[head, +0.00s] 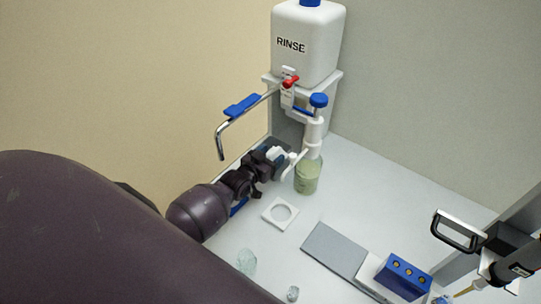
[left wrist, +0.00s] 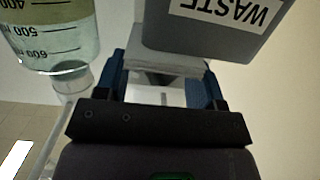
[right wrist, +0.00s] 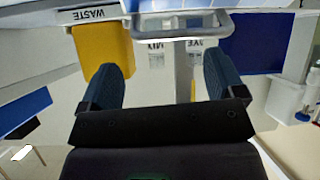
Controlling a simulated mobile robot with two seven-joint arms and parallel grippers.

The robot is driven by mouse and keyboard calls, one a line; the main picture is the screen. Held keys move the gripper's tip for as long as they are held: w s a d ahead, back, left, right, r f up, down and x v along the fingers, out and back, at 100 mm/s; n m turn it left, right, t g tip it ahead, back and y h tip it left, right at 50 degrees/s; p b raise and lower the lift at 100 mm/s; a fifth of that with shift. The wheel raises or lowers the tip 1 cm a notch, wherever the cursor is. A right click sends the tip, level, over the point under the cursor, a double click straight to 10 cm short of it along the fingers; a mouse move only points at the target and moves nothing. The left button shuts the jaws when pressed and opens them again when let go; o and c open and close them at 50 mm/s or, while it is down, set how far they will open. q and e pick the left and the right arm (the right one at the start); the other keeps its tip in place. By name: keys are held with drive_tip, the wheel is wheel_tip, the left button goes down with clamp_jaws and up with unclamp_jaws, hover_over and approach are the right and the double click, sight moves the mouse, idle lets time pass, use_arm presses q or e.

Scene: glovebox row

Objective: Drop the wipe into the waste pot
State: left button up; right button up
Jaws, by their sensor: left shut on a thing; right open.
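My left gripper (head: 272,156) is at the back of the bench, below the rinse bottle. In the left wrist view it is shut on the pale folded wipe (left wrist: 165,62), held between the blue fingertips. The grey waste pot (left wrist: 205,35), with its WASTE label upside down in that view, is right at the wipe and overlaps its edge. I cannot tell whether the wipe touches the pot or is over its opening. The pot is mostly hidden in the head view. My right gripper (right wrist: 165,75) is open and empty in the right wrist view.
A beaker of greenish liquid (head: 307,176) stands close beside the left gripper. The rinse bottle (head: 308,45) and a metal spout (head: 222,137) are above.

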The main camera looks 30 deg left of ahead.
use_arm(q)
drive_tip(key=o, duration=0.9)
use_arm(e)
drive_tip(key=shift+w+r, duration=0.2)
drive_tip(key=shift+w, duration=0.05)
use_arm(q)
drive_tip(key=shift+o, duration=0.3)
use_arm(e)
drive_tip(key=shift+w+a+r, duration=0.1)
drive_tip(key=shift+w+r, duration=0.05)
use_arm(q)
drive_tip(key=shift+r, duration=0.1)
drive_tip(key=shift+r+p, duration=0.25)
drive_tip(key=shift+p, duration=0.05)
drive_tip(key=shift+s+r, duration=0.1)
drive_tip(key=shift+s, duration=0.15)
drive_tip(key=s+r, duration=0.1)
drive_tip(key=s, duration=1)
drive_tip(key=shift+s+a+r, duration=0.2)
drive_tip(key=shift+a+r, duration=0.1)
drive_tip(key=shift+a, duration=0.05)
use_arm(e)
drive_tip(key=shift+r, duration=0.15)
drive_tip(key=shift+s, duration=0.35)
